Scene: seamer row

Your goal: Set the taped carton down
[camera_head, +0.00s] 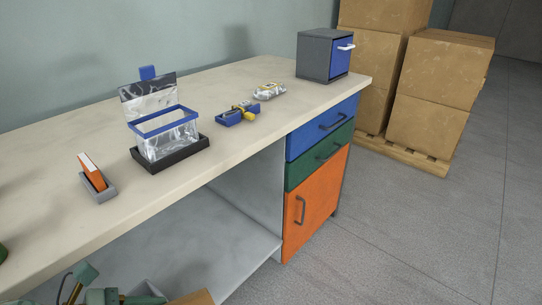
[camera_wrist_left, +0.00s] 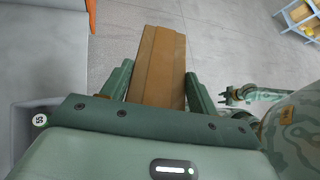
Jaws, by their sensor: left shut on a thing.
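The brown carton (camera_wrist_left: 158,60) is between the two green fingers of my left gripper (camera_wrist_left: 157,82) in the left wrist view. The gripper is shut on it, and grey floor shows beyond it. A brown corner, which looks like the carton (camera_head: 196,298), shows at the bottom edge of the head view, in front of the workbench, beside green parts of my arm. Most of it is cut off there. My right gripper (camera_wrist_left: 226,95) shows small at the right of the left wrist view, with its fingers apart and nothing between them.
The workbench top (camera_head: 240,90) holds an orange-and-white item in a grey holder (camera_head: 98,180), a bag-lined bin (camera_head: 165,135), a blue tape dispenser (camera_head: 237,115), a clear packet (camera_head: 269,91) and a grey-blue box (camera_head: 325,56). Large cartons (camera_head: 435,85) stand on a pallet (camera_head: 405,150). Bare benchtop lies between items.

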